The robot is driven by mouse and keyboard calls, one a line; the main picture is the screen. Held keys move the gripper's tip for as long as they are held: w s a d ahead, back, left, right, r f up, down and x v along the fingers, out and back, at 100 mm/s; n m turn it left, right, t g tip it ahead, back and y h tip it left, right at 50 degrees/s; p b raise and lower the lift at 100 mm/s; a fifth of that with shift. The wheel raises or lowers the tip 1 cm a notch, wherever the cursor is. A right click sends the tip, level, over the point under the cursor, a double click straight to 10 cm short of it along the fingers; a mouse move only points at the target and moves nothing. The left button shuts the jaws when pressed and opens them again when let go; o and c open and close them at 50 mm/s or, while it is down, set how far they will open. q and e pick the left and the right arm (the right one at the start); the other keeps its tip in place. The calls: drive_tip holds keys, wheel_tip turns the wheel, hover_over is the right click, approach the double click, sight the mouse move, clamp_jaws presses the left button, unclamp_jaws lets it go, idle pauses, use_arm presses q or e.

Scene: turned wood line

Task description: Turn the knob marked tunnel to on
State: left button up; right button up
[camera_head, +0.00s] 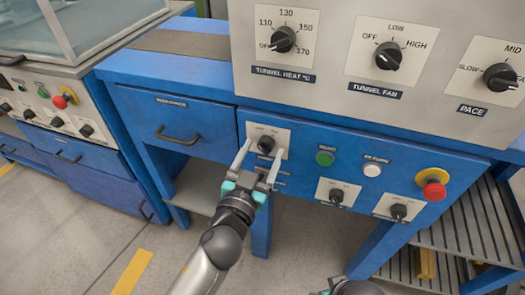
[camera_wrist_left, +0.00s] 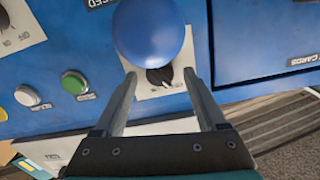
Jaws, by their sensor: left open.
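A small black knob (camera_head: 265,144) sits on a white plate on the blue front panel. My left gripper (camera_head: 259,154) is open, with one finger on each side of this knob and contact not clear. Its label is hidden or unreadable behind the gripper, so I cannot tell if it reads tunnel. In the left wrist view the knob (camera_wrist_left: 159,77) lies between the fingertips (camera_wrist_left: 160,75), partly covered by a round blue shape (camera_wrist_left: 150,30) I cannot identify. Above are the TUNNEL HEAT dial (camera_head: 283,39) and TUNNEL FAN dial (camera_head: 388,56). My right gripper's fingers are not visible.
To the right of the knob are a green button (camera_head: 325,158), a white button (camera_head: 372,170), two more black knobs (camera_head: 336,195) (camera_head: 399,211) and a red stop button (camera_head: 434,190). A drawer (camera_head: 180,125) is on the left. The PACE dial (camera_head: 500,77) is above right.

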use_arm(q)
drive_tip(key=shift+w+d, duration=0.1)
drive_tip(key=shift+w, duration=0.25)
clamp_jaws()
idle(0.5)
